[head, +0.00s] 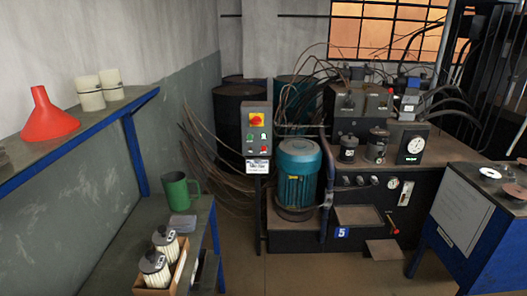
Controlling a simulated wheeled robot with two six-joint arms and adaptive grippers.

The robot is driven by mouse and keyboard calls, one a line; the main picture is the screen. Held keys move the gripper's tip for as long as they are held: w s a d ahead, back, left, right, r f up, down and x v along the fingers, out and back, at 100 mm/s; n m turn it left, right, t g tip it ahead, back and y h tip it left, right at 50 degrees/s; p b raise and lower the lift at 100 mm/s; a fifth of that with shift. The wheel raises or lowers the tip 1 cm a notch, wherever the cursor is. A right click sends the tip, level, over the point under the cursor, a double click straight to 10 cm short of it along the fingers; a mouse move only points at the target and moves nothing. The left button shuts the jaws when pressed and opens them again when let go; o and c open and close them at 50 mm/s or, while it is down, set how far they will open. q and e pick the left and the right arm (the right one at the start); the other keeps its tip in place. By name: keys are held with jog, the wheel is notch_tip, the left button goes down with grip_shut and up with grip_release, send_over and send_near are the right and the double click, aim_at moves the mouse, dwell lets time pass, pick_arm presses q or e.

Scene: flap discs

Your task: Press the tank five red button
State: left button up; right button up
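A grey control box (257,134) stands on a dark post left of the blue-green motor (298,178). It carries a red knob on a yellow plate (256,119) near its top. Small buttons or lamps sit below, with a little red one (264,147) among them; their details are too small to tell. A white label (258,166) hangs under the box. The dark hydraulic tank (360,205) has a blue plate with the number 5 (341,232) on its front. Neither of my grippers is in view.
A blue cabinet (468,225) stands at the right. Open floor (315,277) lies in front of the tank.

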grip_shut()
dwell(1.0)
